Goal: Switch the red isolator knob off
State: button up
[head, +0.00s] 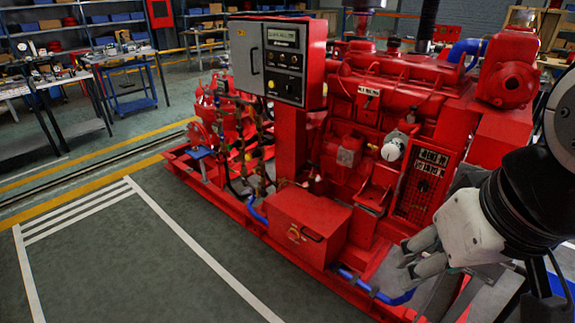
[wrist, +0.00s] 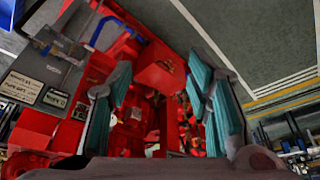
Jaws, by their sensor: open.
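A small red knob on a yellow patch (head: 294,233), which looks like the isolator, is on the front of a low red box (head: 322,217) at the base of the pumpset. It is too small to tell which way it is turned. In the wrist view the red box (wrist: 157,76) lies beyond and between my fingers, with a small yellowish mark (wrist: 167,66) on it. My gripper (head: 404,257) is open and empty, to the right of the box and apart from it. Its teal finger pads (wrist: 163,95) stand wide apart in the wrist view.
The red diesel engine (head: 375,90) stands behind the box, with a grey control panel (head: 283,60) upper left. A blue hose (head: 372,290) runs along the red skid near my gripper. The floor (head: 115,270) at left front is clear. Workbenches (head: 125,55) stand behind.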

aim_at(292, 235)
jog(key=i+j+z, duration=0.1)
jog(key=i+j, duration=0.25)
jog(key=i+j+z, duration=0.1)
jog(key=i+j, duration=0.25)
jog(key=j, duration=0.2)
jog(key=i+j+z, duration=0.1)
jog(key=i+j, duration=0.25)
jog(key=j, duration=0.15)
